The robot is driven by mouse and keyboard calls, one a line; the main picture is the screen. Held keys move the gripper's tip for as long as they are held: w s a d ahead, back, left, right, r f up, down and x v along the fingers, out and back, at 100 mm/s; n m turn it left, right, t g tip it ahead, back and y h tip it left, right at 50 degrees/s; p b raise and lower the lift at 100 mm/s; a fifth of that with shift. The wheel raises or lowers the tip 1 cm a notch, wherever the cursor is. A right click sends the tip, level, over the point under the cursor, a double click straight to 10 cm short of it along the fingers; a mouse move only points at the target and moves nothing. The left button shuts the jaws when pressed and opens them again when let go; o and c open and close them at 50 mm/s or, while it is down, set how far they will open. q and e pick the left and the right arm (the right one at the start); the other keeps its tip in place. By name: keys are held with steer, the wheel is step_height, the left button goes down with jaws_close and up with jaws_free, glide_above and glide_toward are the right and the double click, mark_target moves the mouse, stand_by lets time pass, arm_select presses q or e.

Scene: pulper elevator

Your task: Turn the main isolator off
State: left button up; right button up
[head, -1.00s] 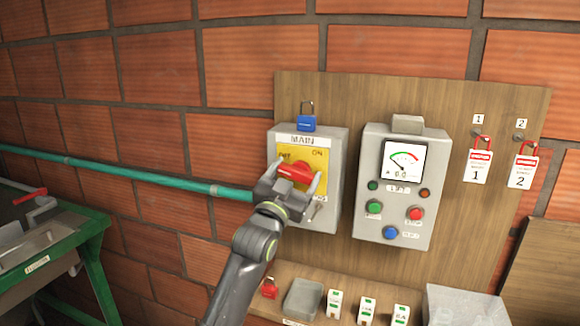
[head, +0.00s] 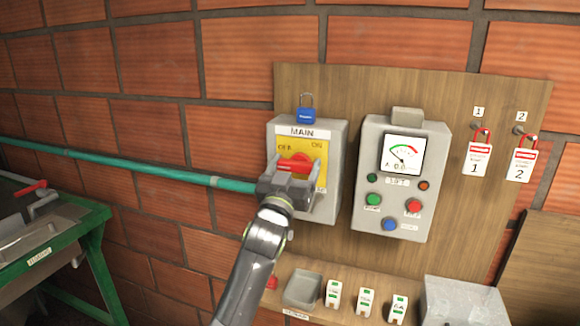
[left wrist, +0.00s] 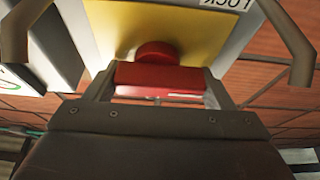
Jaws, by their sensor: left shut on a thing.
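The main isolator is a grey box (head: 332,160) with a MAIN label, a yellow plate (head: 318,152) and a red rotary handle (head: 294,163). OFF is marked upper left on the plate and ON upper right. My left gripper (head: 290,175) is shut on the red handle, one finger on each side. In the left wrist view the handle (left wrist: 160,77) sits between the fingers in front of the yellow plate (left wrist: 190,30). The handle lies nearly level in the head view. My gripper hides the lower part of the plate. My right gripper is not in view.
A blue padlock (head: 305,115) is above the box. A control box (head: 372,205) with meter and buttons stands right of it. Red tags (head: 478,160) hang farther right. A shelf below holds a grey tray (head: 303,289) and small labelled items. A green pipe (head: 150,174) runs along the wall at left.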

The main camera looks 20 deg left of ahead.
arm_select(q)
steer(key=o, duration=0.8)
steer(key=shift+r, duration=0.25)
steer(key=shift+o, duration=0.9)
steer(key=shift+s+a, duration=0.1)
steer(key=shift+a, duration=0.05)
steer(key=shift+f, duration=0.15)
steer(key=shift+s+f, duration=0.35)
steer(key=b+v, duration=0.6)
steer(key=v, duration=1)
steer(key=shift+s, duration=0.3)
steer(key=shift+a+r, duration=0.1)
